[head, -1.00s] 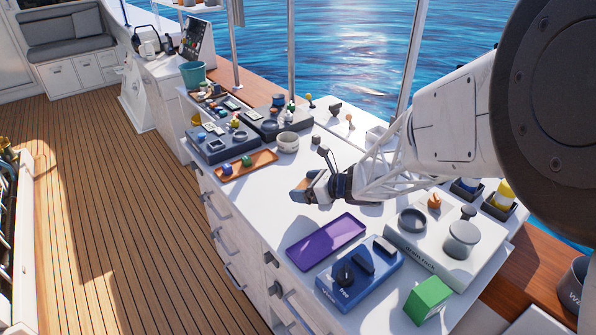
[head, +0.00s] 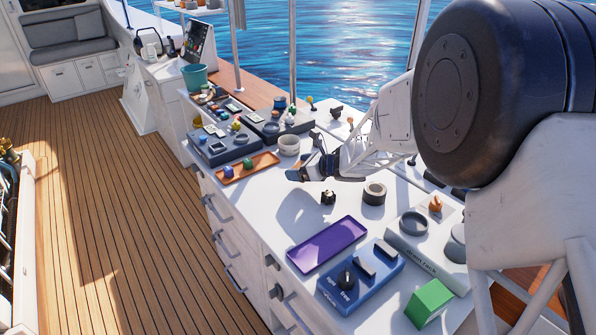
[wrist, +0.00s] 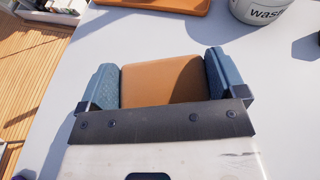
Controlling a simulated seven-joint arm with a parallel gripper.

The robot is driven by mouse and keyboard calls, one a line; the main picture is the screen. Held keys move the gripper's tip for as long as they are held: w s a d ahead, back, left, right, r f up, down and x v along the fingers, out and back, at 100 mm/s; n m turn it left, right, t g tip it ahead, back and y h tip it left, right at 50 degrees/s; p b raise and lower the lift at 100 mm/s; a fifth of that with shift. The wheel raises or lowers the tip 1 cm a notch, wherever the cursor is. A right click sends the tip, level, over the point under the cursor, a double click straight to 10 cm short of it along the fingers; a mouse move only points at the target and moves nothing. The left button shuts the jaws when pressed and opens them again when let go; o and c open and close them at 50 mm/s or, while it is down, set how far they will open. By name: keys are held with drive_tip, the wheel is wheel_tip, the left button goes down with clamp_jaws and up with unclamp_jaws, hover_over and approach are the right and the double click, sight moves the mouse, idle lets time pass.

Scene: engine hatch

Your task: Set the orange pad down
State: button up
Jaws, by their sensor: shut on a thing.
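The orange pad (wrist: 162,82) shows in the wrist view as a flat, brown-orange block between the two blue-grey fingers. My gripper (wrist: 162,78) is shut on it, one finger against each side. The pad's near end is hidden behind the dark plate of my gripper. In the head view my gripper (head: 302,172) is low over the white counter (head: 290,205), just right of the orange tray (head: 248,168). I cannot tell whether the pad touches the counter.
A pale cup marked "waste" (head: 289,145) stands behind my gripper. A purple tray (head: 328,243), a blue block with a dark knob (head: 360,276) and a green cube (head: 428,306) are nearer. Bare counter lies left of the purple tray.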

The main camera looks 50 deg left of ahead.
sight(299, 162)
drive_tip(key=shift+w+a+f, duration=0.1)
drive_tip(key=shift+w+a, duration=0.3)
drive_tip(key=shift+a, duration=0.35)
drive_tip(key=shift+w+a+f, duration=0.1)
drive_tip(key=shift+w+a, duration=0.3)
drive_tip(key=shift+a, duration=0.3)
drive_tip(key=shift+f, duration=1.75)
drive_tip(key=o, duration=0.6)
drive_tip(key=shift+f, duration=0.1)
drive_tip(key=shift+w+d+r, duration=0.1)
drive_tip(key=shift+d+r, duration=0.05)
drive_tip(key=shift+r, duration=0.05)
drive_tip(key=v, duration=1.1)
drive_tip(key=shift+d+r, duration=0.2)
drive_tip(key=shift+d, duration=0.1)
